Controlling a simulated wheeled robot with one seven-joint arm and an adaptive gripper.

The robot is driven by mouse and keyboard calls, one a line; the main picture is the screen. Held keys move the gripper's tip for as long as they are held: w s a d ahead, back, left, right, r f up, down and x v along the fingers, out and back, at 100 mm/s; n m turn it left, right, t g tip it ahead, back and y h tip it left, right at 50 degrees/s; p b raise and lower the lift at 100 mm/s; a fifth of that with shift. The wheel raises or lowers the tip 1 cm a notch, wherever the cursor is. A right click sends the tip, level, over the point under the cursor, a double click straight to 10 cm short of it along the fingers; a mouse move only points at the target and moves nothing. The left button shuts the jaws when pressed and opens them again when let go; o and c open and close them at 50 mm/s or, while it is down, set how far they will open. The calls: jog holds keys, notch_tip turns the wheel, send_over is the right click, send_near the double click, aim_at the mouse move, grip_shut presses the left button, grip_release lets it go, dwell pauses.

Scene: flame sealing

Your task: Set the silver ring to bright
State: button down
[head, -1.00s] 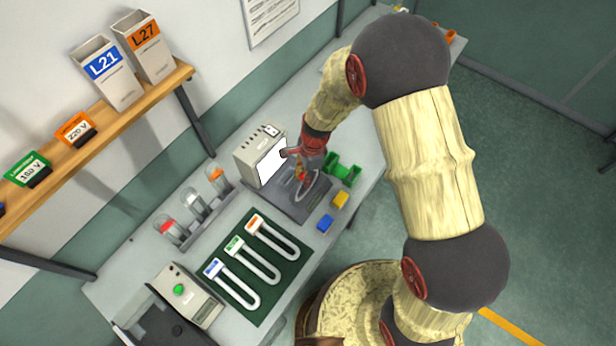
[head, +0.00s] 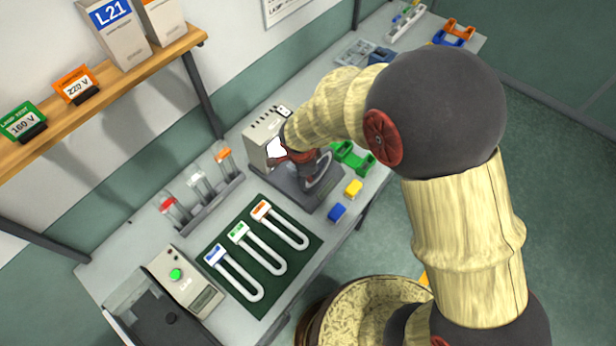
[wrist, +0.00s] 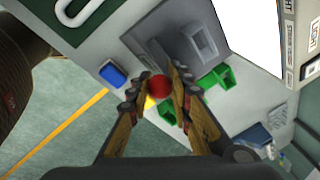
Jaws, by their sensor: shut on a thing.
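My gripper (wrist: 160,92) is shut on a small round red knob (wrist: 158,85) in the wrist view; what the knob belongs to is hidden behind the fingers. In the head view the wrist and the dark red gripper part (head: 300,157) are over the grey stand, and the fingertips are hidden. A silver-grey ring (head: 320,170) stands upright on that stand (head: 307,195), just right of the gripper and partly covered by it. I cannot tell whether the gripper touches the ring. A grey box with a bright white panel (head: 277,149) stands behind it.
A green mat (head: 278,292) with U-shaped tubes is in front. A tube rack (head: 207,203) and a box with a green button (head: 188,283) stand left.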

jog(key=shift+s+a+f+t+h+b, duration=0.15)
jog(key=shift+s+f+t+b, duration=0.15)
jog(key=shift+b, duration=1)
jog(key=shift+s+a+f+t+h+b, duration=0.15)
jog(key=shift+f+b, duration=0.25)
jog(key=shift+b, duration=1.3)
jog(key=shift+s+t+b, duration=0.1)
jog(key=shift+t+b, duration=0.15)
jog(key=shift+b, duration=0.85)
jog(key=c, duration=1.6)
grip_release()
jog(key=shift+a+r, duration=0.1)
jog(key=v, duration=1.2)
jog(key=shift+a, duration=0.2)
